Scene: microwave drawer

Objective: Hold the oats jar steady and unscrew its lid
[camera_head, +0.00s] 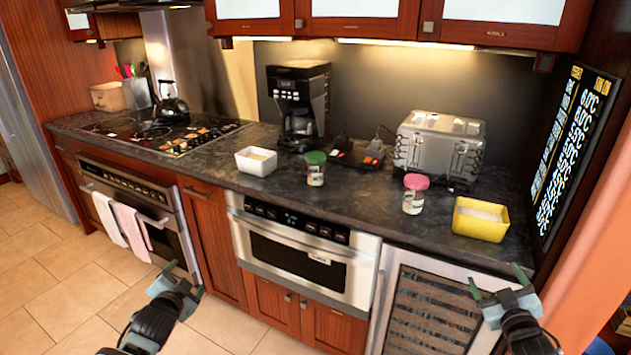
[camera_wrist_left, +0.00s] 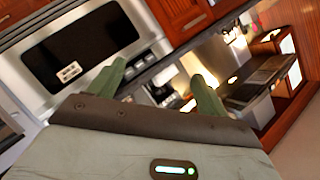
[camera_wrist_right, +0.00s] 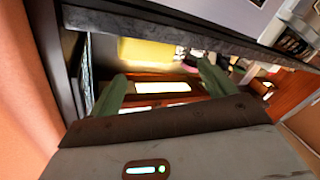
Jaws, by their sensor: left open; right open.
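Two small clear jars stand upright on the dark counter. One jar (camera_head: 315,177) has a green lid (camera_head: 315,158) and stands near the counter's middle. The other jar (camera_head: 412,203) has a pink lid (camera_head: 416,181) and stands further right. Both lids are on; I cannot read which jar holds oats. My left gripper (camera_head: 186,278) is open and empty, low in front of the counter, left of both jars. My right gripper (camera_head: 497,281) is open and empty, in front of the counter's right end, below the yellow bowl. Neither gripper touches a jar.
A white bowl (camera_head: 256,161) stands left of the green-lidded jar, and a yellow bowl (camera_head: 481,219) right of the pink-lidded one. A coffee maker (camera_head: 298,100) and toaster (camera_head: 440,147) stand behind. A dark wall board (camera_head: 573,150) bounds the right. Bare counter (camera_head: 360,215) lies between the jars.

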